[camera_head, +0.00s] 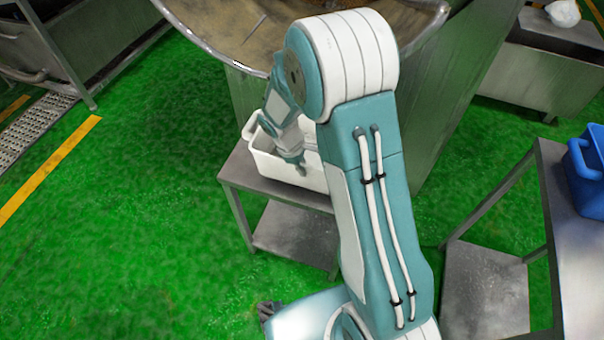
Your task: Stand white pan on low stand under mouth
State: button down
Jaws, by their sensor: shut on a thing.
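The white pan (262,163) is on or just above the low metal stand (232,174), below the large drum mouth (232,35). I cannot tell whether its base touches the stand's top. My gripper (293,163) reaches down at the pan and is shut on it. The fingertips are small in view, and my arm hides the pan's right part and the stand's right side.
A metal table (578,245) with a blue container (588,170) stands at the right. A metal trough (540,75) is at the upper right. Metal equipment (75,45) is at the upper left. Green floor (130,240) is clear at the left.

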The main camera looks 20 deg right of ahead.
aim_at(302, 181)
jog(key=shift+w+f, duration=0.2)
jog(key=shift+f, duration=1.6)
jog(key=c, duration=0.8)
grip_release()
jog(key=v, duration=0.5)
jog(key=shift+a+r, duration=0.15)
jog(key=shift+r, duration=0.15)
jog(key=w+a, duration=0.3)
jog(key=a, duration=0.8)
jog(key=shift+w+f, duration=0.2)
jog(key=shift+w, duration=0.15)
